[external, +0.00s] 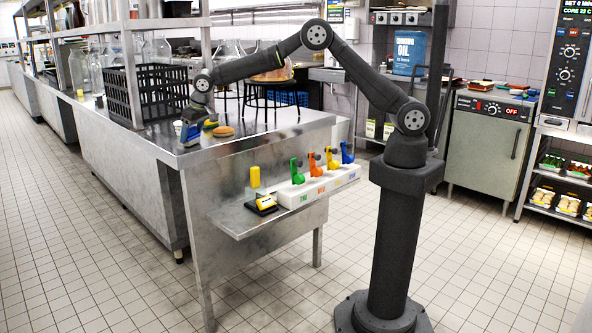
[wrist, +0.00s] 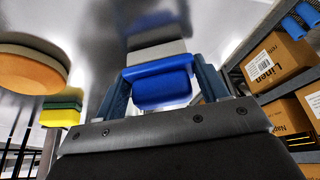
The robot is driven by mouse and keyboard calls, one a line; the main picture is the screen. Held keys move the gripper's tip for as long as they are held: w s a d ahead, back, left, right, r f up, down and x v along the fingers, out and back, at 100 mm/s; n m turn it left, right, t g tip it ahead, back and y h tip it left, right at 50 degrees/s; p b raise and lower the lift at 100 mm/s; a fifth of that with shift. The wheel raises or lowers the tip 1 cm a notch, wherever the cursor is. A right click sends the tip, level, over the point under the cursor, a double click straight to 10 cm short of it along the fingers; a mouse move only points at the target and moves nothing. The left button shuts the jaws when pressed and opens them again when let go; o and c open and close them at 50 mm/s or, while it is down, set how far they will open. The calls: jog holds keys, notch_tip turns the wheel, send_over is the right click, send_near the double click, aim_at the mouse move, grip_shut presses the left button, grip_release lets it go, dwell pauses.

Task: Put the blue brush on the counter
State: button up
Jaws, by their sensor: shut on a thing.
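My gripper (external: 198,118) is over the near corner of the steel counter (external: 262,128), its fingers closed on the blue brush (external: 190,134). In the wrist view my gripper (wrist: 163,88) has a finger on each side of the brush's blue block (wrist: 160,84), with a paler grey part beyond it. The brush is at or just above the counter top; I cannot tell whether it touches.
A round brown item (external: 223,131) lies on the counter close to the right of my gripper. A yellow and green sponge (wrist: 61,113) shows in the wrist view. A black crate (external: 155,94) stands behind. A lower shelf holds a white rack (external: 318,187) of coloured items.

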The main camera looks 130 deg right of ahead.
jog(key=shift+f, duration=0.15)
jog(key=o, duration=1)
jog(key=v, duration=1.2)
